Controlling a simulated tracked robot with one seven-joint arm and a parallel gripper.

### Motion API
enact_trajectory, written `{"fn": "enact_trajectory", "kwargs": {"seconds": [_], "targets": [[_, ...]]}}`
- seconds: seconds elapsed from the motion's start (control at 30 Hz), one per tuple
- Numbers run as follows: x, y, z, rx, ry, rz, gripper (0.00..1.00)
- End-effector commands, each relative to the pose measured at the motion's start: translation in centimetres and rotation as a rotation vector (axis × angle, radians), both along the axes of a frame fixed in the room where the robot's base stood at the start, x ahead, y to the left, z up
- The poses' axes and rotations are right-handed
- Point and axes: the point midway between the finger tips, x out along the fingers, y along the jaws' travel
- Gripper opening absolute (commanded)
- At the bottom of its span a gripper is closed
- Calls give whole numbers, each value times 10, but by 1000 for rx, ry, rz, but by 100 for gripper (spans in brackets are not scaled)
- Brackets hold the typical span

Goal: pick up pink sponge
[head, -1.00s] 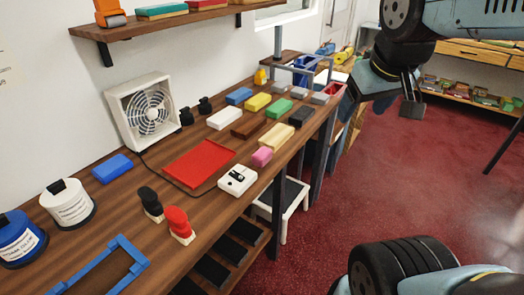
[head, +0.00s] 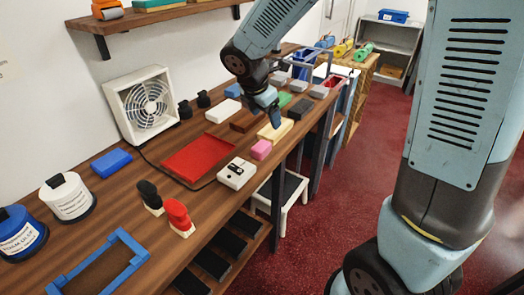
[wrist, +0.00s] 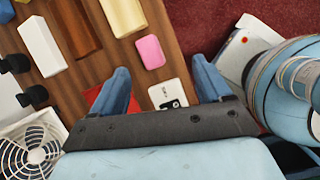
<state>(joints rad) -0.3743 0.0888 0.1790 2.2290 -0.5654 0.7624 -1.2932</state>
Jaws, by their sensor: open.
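The pink sponge (head: 261,149) lies on the wooden counter near its front edge, between a cream block and a white device with a black top part. In the wrist view the pink sponge (wrist: 150,52) lies beyond my fingertips, a little above the gap between them. My gripper (head: 275,116) is above the counter, just beyond the sponge in the head view, over the area of the cream block. In the wrist view my gripper (wrist: 163,78) has its two blue fingers wide apart with nothing between them.
The cream block (head: 275,131) and the white device (head: 237,173) flank the sponge. A red tray (head: 198,160) lies to the left. Brown (wrist: 75,28) and white (wrist: 42,46) blocks lie farther in. A fan (head: 143,105) stands at the wall. Red floor lies beyond the counter edge.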

Motion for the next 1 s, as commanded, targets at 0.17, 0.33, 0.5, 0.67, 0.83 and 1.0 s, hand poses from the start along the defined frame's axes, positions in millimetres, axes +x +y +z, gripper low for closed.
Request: {"fn": "enact_trajectory", "kwargs": {"seconds": [0.17,0.33,0.5,0.67,0.83,1.0], "targets": [[8,24,-22,-60,45,169,78],[12,27,-35,-77,57,217,78],[20,21,-62,-76,60,215,78],[28,14,-86,-76,58,215,78],[34,10,-102,-75,56,213,78],[36,9,-109,-75,56,213,78]]}}
